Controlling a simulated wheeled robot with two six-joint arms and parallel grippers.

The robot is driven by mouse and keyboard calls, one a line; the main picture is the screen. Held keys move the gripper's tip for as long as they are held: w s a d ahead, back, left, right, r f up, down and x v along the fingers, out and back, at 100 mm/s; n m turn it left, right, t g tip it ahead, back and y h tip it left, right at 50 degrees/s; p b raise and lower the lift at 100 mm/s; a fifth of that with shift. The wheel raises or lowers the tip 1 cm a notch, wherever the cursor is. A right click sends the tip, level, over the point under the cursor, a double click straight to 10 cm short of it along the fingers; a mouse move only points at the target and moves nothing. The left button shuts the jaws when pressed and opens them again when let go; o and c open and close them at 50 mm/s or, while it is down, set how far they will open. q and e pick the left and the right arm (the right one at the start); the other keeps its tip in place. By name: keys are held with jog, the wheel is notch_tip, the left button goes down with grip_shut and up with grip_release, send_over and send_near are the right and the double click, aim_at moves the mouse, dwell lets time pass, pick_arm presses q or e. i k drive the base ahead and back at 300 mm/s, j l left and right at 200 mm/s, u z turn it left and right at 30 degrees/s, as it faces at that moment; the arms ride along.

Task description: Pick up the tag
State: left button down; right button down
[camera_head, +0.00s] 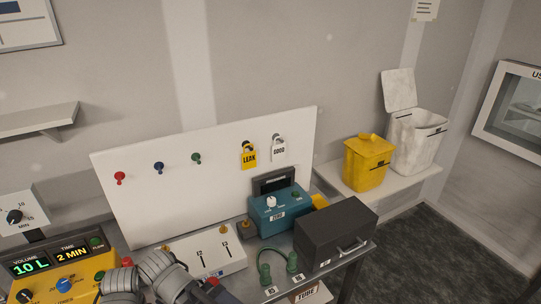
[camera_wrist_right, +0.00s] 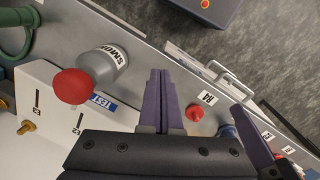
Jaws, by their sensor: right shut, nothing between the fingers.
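Two tags hang on the white upright board: a yellow tag marked LEAK (camera_head: 249,158) and a white tag (camera_head: 278,151) whose word looks like GOOD. I cannot tell which one is meant. My right gripper (camera_wrist_right: 161,75) is shut and empty in the right wrist view, above the bench edge and well away from both tags. A second purple finger (camera_wrist_right: 255,135) at the right of that view looks like part of my left gripper; its opening does not show. In the head view my grey arms show at the bottom, with the grippers hidden.
A grey can with a red cap (camera_wrist_right: 100,65), labelled SMO..., stands beside the right gripper. The bench holds a white switch panel (camera_head: 205,255), a teal box (camera_head: 278,212), a black case (camera_head: 335,235) and green fittings (camera_head: 265,273). Red, blue and green pegs sit on the board (camera_head: 215,185).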

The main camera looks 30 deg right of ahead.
aim_at(249, 160)
jog(key=z, duration=1)
